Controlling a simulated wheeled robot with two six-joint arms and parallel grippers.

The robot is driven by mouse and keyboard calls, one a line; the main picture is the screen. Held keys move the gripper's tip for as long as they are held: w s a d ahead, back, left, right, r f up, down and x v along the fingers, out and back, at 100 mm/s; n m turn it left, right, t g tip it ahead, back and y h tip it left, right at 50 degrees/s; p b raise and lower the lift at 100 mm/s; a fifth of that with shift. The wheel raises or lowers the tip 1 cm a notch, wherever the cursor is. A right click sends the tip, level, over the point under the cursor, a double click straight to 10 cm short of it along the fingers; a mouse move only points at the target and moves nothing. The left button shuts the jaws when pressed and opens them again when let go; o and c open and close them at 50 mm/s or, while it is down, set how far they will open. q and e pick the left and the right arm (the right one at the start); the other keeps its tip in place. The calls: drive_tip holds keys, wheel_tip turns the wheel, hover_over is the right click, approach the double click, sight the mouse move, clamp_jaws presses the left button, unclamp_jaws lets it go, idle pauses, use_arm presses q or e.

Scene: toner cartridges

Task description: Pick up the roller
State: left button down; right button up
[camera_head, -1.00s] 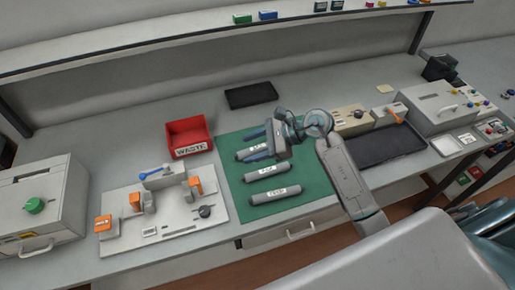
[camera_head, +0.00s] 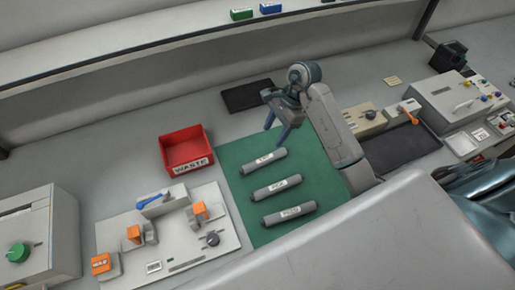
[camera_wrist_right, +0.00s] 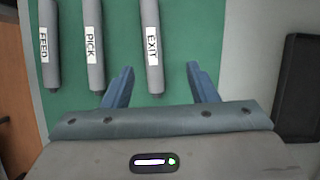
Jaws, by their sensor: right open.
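Three grey rollers lie side by side on the green mat (camera_head: 236,155). The EXIT roller (camera_head: 264,161) is farthest back, the PICK roller (camera_head: 278,186) is in the middle and the FEED roller (camera_head: 291,214) is nearest. My right gripper (camera_head: 276,132) is open and empty, just behind the right end of the EXIT roller. In the right wrist view, the end of the EXIT roller (camera_wrist_right: 154,70) shows between the open fingers of the gripper (camera_wrist_right: 160,72), closer to the left finger. Touch cannot be told. My left gripper is out of view.
A red WASTE bin (camera_head: 187,150) stands left of the mat. A white fixture (camera_head: 180,238) with orange clamps is at front left. Black trays lie behind (camera_head: 248,97) and to the right (camera_head: 400,150), with a beige device (camera_head: 365,119) nearby.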

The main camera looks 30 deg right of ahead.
sight(266, 157)
drive_tip(key=b+x, duration=0.2)
drive_tip(key=s+b+x, duration=0.1)
drive_tip(key=x, duration=0.1)
drive_tip(key=shift+a+f+b, duration=0.15)
drive_tip(key=shift+f+b, duration=0.2)
drive_tip(key=shift+b, duration=0.05)
drive_tip(key=shift+w+a+f, duration=0.15)
drive_tip(key=shift+f, duration=0.15)
drive_tip(key=shift+s+a+f+p, duration=0.1)
drive_tip(key=shift+s+f+p, duration=0.1)
drive_tip(key=shift+f+p, duration=0.35)
drive_tip(key=shift+s+a+f+p, duration=0.1)
drive_tip(key=shift+s+f+p, duration=0.05)
drive_tip(key=shift+f+p, duration=0.45)
drive_tip(key=shift+x, duration=1)
drive_tip(key=shift+s+f+p, duration=0.1)
drive_tip(key=shift+f+p, duration=0.2)
drive_tip(key=shift+a+f, duration=0.1)
drive_tip(key=c, duration=1.1)
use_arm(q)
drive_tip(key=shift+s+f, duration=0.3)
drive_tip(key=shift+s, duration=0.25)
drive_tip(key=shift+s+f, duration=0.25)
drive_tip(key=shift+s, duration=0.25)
